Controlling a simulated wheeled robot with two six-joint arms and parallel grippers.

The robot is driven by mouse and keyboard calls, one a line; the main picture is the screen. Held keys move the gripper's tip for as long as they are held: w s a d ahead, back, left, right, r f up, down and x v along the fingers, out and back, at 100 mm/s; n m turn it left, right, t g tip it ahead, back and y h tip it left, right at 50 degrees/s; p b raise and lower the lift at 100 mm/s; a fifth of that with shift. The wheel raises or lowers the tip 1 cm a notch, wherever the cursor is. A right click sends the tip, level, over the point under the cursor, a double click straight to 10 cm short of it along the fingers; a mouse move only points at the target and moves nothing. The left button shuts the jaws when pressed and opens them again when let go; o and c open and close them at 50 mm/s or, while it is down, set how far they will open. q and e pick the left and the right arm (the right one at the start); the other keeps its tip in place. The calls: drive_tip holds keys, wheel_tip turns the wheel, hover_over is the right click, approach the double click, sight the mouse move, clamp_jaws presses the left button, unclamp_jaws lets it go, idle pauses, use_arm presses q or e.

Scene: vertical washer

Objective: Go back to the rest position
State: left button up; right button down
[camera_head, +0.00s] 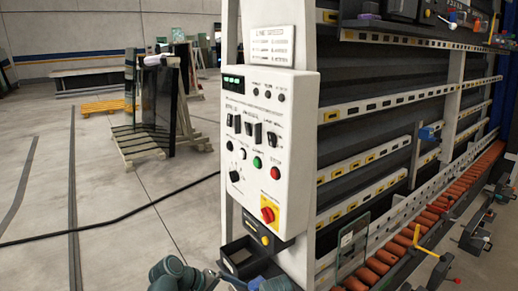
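The control panel (268,140) of the washer stands upright in the middle of the camera_head view. It has a lit green display, switches, a green button, red buttons and a red-yellow knob. A grey-teal part of an arm of mine shows at the bottom edge, left of the panel's foot. It is cut off by the picture edge, and I cannot make out its fingertips. Small blue and purple parts show beside it, too cropped to name. My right gripper is not in view.
A black open tray (243,258) sits below the panel. The washer's slatted frame (400,95) and its row of orange rollers (430,215) fill the right. A glass rack (160,105) on a wooden pallet stands back left. A black cable (110,222) crosses the otherwise open floor.

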use_arm(q)
drive_tip(key=s+a+f+m+g+y, duration=0.3)
drive_tip(key=s+a+f+m+y, duration=0.3)
drive_tip(key=a+m+y, duration=0.15)
drive_tip(key=s+d+r+m+y+p, duration=0.1)
drive_tip(key=s+d+m, duration=0.2)
drive_tip(key=d, duration=0.7)
drive_tip(key=s, duration=0.2)
drive_tip(key=shift+s+r+g+p, duration=0.3)
drive_tip(key=shift+s+r+p, duration=0.05)
drive_tip(key=shift+r, duration=0.05)
